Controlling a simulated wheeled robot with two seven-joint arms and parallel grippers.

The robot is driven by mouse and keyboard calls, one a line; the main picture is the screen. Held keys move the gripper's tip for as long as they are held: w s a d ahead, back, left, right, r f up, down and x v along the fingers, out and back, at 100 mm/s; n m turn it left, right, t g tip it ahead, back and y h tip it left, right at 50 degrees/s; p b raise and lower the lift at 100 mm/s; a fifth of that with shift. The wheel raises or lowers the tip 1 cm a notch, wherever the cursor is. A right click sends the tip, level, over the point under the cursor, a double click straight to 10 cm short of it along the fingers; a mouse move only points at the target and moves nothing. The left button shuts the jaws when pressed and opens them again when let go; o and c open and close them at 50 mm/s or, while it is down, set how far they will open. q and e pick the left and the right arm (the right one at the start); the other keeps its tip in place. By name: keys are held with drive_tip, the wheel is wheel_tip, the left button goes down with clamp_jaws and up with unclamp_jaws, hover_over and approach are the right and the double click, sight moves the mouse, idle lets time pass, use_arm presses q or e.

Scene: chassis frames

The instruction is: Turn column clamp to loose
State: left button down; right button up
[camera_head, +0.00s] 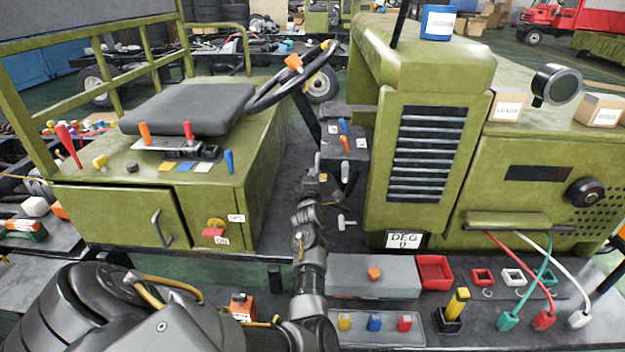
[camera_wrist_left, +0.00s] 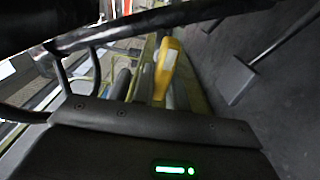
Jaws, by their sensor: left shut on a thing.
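My left arm reaches up the middle of the head view, and its gripper (camera_head: 314,180) is at the foot of the steering column, left of the small lever console. A yellow handle (camera_wrist_left: 167,68) stands just past the dark gripper body in the left wrist view; it appears to be the column clamp. The gripper is shut on it, though the fingertips are largely hidden. The handle's loose or tight setting cannot be read. The steering wheel (camera_head: 262,97) with an orange knob (camera_head: 293,62) is above. My right gripper is not in view.
The lever console (camera_head: 343,150) with blue and orange levers stands close on the right, beside the green hood (camera_head: 427,150). The seat (camera_head: 187,108) and its green box are on the left. A grey lever (camera_head: 346,219) sticks out below. Bins and colored plugs lie in front.

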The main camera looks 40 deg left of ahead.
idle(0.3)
use_arm(q)
drive_tip(key=c, duration=1.4)
unclamp_jaws()
